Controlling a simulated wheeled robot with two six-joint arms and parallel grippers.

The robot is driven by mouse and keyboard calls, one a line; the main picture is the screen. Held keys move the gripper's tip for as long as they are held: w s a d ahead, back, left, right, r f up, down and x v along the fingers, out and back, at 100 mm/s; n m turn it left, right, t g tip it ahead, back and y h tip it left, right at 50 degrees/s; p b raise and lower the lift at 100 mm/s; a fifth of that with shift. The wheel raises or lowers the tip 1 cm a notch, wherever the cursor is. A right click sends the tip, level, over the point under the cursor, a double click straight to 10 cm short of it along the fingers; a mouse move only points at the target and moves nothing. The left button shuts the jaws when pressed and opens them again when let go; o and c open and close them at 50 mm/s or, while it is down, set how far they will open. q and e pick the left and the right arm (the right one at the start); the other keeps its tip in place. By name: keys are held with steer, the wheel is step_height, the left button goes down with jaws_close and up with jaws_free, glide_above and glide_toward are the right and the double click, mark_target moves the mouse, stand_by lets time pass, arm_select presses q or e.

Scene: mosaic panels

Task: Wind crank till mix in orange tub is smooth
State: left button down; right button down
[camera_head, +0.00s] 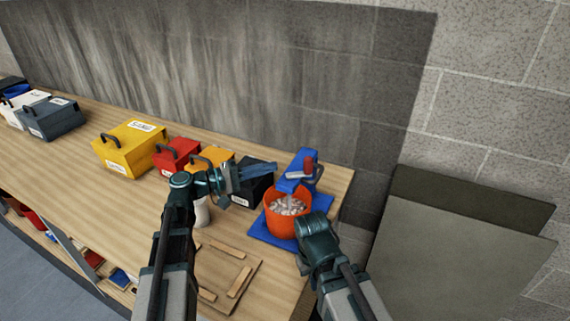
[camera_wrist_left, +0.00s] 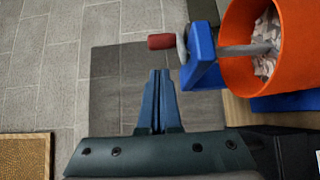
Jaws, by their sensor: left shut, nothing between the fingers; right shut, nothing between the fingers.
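The orange tub (camera_head: 282,226) stands on a blue base (camera_head: 258,229) near the bench's right end. It holds a lumpy mix of pale grey and whitish chunks (camera_head: 287,206). A blue stirrer frame (camera_head: 296,171) reaches over it, with a grey shaft going into the mix. The crank's red handle (camera_head: 308,164) sits at the top; it also shows in the left wrist view (camera_wrist_left: 161,41). My left gripper (camera_head: 272,167) is shut and empty, left of the stirrer frame, its tips apart from the red handle (camera_wrist_left: 157,73). My right gripper (camera_head: 305,243) is at the tub's front right, its fingers mostly hidden.
A black box (camera_head: 252,190) stands close left of the tub, under my left gripper. Orange, red (camera_head: 176,156) and yellow (camera_head: 128,150) boxes line the bench further left. A white bottle-like thing (camera_head: 203,213) and a wooden panel with strips (camera_head: 226,272) are in front. The wall is behind.

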arm_select(q)
steer(key=v, duration=0.5)
steer(key=shift+s+a, duration=0.1)
steer(key=shift+a, duration=0.2)
